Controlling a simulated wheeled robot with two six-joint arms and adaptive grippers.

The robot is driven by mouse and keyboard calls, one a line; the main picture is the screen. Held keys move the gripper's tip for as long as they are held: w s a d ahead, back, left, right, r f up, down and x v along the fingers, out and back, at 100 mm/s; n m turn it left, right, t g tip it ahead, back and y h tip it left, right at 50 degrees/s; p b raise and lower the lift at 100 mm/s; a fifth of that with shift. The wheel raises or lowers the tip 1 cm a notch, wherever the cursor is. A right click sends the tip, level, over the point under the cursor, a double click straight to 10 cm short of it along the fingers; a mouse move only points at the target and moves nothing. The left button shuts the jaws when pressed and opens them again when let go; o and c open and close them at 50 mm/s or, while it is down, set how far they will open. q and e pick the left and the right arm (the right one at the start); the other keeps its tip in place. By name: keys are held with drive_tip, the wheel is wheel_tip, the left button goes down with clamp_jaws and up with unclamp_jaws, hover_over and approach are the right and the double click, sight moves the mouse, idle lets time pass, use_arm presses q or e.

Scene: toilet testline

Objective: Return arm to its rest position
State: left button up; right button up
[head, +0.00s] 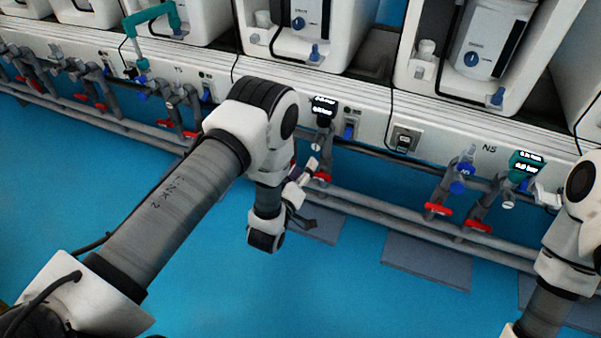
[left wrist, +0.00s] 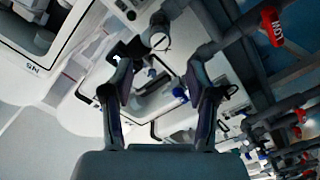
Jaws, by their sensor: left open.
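My left arm reaches in from the lower left of the head view. It bends at a large white and black joint and drops to its wrist, in front of the pipes below the white bench. My left gripper (head: 310,172) is small there and partly lost against the pipes and red valve handles. In the left wrist view the two dark fingers of my left gripper (left wrist: 160,72) stand apart with nothing between them. My right arm shows at the right edge of the head view. I cannot make out its gripper.
The white bench front (head: 365,118) runs across the back with white toilet test units (head: 480,45) above it. Grey pipes (head: 380,208) with red valves (head: 438,208) and blue valves run below. The blue floor (head: 330,290) in front is open.

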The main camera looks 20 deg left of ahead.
use_arm(q)
drive_tip(key=shift+s, duration=1.05)
